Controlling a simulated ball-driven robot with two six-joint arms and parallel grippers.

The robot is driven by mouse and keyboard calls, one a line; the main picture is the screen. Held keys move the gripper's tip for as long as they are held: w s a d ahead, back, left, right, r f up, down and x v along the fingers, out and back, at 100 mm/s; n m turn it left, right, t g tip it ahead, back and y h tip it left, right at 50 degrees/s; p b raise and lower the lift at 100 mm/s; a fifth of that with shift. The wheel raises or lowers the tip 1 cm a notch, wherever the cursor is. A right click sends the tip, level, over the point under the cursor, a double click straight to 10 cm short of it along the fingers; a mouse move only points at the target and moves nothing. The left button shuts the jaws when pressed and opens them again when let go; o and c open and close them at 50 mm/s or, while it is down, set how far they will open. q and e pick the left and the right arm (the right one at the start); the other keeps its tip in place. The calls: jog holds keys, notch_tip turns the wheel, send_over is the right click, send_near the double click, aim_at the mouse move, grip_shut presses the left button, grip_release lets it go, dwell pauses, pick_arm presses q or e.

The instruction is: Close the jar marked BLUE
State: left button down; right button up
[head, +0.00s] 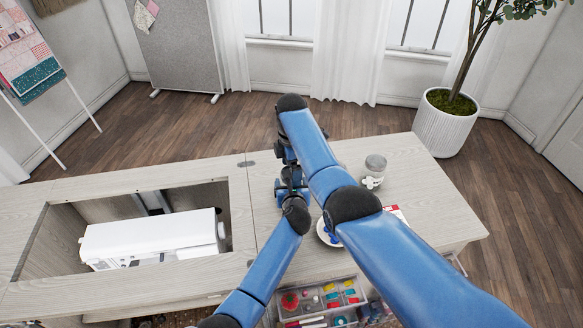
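A small glass jar (375,165) stands on the right part of the cabinet top, right of my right arm. It looks greyish, with a white piece at its base; I cannot read any marking or tell whether it has a lid on. A white dish (322,232) with something blue in it is partly hidden behind my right arm. My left gripper (284,188) and my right gripper (284,153) are close together over the cabinet top, left of the jar. Dark wrist parts and arm links cover their fingertips, so I cannot see whether they are open or hold anything.
A white sewing machine (150,238) lies in the cabinet's recessed opening at left. An open drawer (310,305) of coloured sewing supplies is at the front. A red and white item (397,213) lies beside my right arm. The cabinet top (420,185) is clear right of the jar.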

jog(key=shift+r, duration=2.25)
jog(key=shift+o, duration=0.7)
notch_tip(320, 180, up, 8)
jog(key=shift+f, duration=0.25)
pick_arm(q)
grip_release()
